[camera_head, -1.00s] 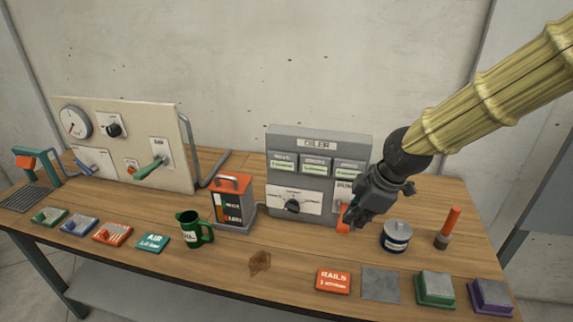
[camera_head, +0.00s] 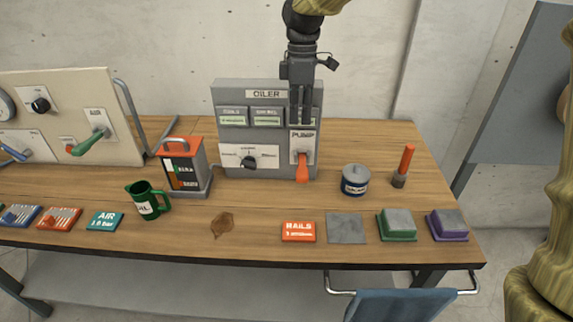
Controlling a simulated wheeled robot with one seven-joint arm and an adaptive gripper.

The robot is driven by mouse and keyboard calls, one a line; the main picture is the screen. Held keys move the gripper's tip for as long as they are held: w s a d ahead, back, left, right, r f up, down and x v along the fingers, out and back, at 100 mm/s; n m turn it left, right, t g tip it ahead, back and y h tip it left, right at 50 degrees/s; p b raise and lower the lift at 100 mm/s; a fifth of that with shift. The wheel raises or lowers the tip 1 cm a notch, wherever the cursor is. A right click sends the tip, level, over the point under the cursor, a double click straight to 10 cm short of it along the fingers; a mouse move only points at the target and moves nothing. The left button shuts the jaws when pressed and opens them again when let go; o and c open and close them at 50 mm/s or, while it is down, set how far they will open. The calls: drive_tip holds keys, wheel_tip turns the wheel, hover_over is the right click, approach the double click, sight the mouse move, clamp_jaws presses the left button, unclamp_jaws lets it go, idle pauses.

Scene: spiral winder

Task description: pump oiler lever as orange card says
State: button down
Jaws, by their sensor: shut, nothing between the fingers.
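The grey oiler box (camera_head: 232,139) stands at the back middle of the bench, with a dial on its lower left and small label windows above. The orange pump lever (camera_head: 302,171) hangs down from the PUMP plate (camera_head: 302,137) at its right. The orange card (camera_head: 298,231) lies at the bench front and reads "RAILS" with a small second line that I cannot read for sure. My gripper (camera_head: 302,122) is shut and empty, pointing down in front of the box's upper right, above the lever. It hides one label window. I cannot tell whether its tips touch the plate.
A blue-banded tin (camera_head: 355,180) and an orange-handled tool (camera_head: 403,166) stand right of the oiler. An orange-topped container (camera_head: 183,169) and green jug (camera_head: 147,200) stand left. Green (camera_head: 397,226) and purple (camera_head: 447,225) blocks sit front right. A blue chair (camera_head: 400,305) is before the bench.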

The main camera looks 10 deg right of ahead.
sight(298, 171)
drive_tip(key=shift+r, duration=0.15)
drive_tip(key=f+p, duration=0.1)
drive_tip(key=f, duration=0.3)
drive_tip(key=s+f+p, duration=0.1)
drive_tip(key=f, duration=0.4)
drive_tip(key=f+p, duration=0.1)
drive_tip(key=f, duration=0.4)
drive_tip(key=shift+s+a, duration=0.3)
drive_tip(key=shift+s, duration=0.1)
drive_tip(key=shift+a, duration=0.1)
drive_tip(key=shift+f, duration=0.2)
drive_tip(key=shift+s+t, duration=0.1)
drive_tip(key=shift+t, duration=0.2)
